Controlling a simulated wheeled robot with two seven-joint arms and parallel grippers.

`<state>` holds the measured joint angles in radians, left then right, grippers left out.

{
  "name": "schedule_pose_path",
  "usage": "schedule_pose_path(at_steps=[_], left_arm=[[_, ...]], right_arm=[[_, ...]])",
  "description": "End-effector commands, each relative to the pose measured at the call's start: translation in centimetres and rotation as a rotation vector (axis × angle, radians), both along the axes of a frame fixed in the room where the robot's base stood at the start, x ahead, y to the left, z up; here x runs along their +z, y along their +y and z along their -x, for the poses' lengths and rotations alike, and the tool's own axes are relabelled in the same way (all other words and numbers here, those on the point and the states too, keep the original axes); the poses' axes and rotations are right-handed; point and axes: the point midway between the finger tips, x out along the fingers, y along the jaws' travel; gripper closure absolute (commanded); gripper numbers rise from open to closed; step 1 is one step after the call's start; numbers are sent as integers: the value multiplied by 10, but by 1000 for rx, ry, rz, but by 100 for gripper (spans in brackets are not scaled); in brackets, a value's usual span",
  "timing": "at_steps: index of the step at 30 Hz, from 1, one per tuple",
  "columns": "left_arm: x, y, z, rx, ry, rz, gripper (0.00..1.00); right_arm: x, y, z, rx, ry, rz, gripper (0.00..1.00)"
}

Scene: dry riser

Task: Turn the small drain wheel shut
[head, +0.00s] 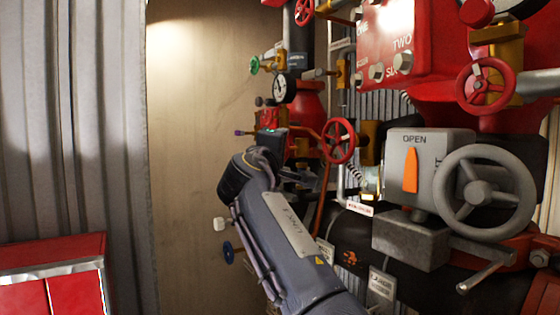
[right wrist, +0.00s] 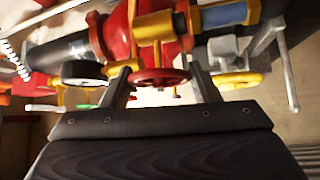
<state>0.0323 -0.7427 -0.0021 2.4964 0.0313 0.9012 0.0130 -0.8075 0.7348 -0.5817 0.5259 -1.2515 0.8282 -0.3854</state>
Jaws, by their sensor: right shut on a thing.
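My right gripper (head: 318,178) comes in at the middle of the head view, fingers pointing right, partly hidden by my own wrist. In the right wrist view my right gripper (right wrist: 160,86) has a finger on each side of a small red wheel (right wrist: 160,77) and is shut on it. The wheel's stem runs into a brass valve body (right wrist: 155,25). In the head view a red wheel (head: 338,140) sits just above and right of the fingertips; I cannot tell if it is the held one. My left gripper is out of view.
A large grey handwheel (head: 484,193) stands at right beside a grey box (head: 425,165) marked OPEN. Another red wheel (head: 485,86) is above it. A green wheel (head: 254,64), a gauge (head: 285,88) and a blue wheel (head: 228,252) are nearby. A red cabinet (head: 50,252) stands lower left.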

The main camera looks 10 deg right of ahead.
Motion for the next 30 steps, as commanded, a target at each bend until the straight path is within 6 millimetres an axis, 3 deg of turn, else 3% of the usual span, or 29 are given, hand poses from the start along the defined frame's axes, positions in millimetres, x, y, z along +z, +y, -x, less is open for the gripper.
schedule_pose_path(at_steps=[15,16,20,30], left_arm=[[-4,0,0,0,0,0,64],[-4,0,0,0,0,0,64],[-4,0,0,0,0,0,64],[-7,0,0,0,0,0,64]], right_arm=[[-2,0,-1,-2,-18,-10,68],[-2,0,-1,-2,-18,-10,42],[-2,0,-1,-2,-18,-10,25],[-2,1,2,-1,-21,-9,23]])
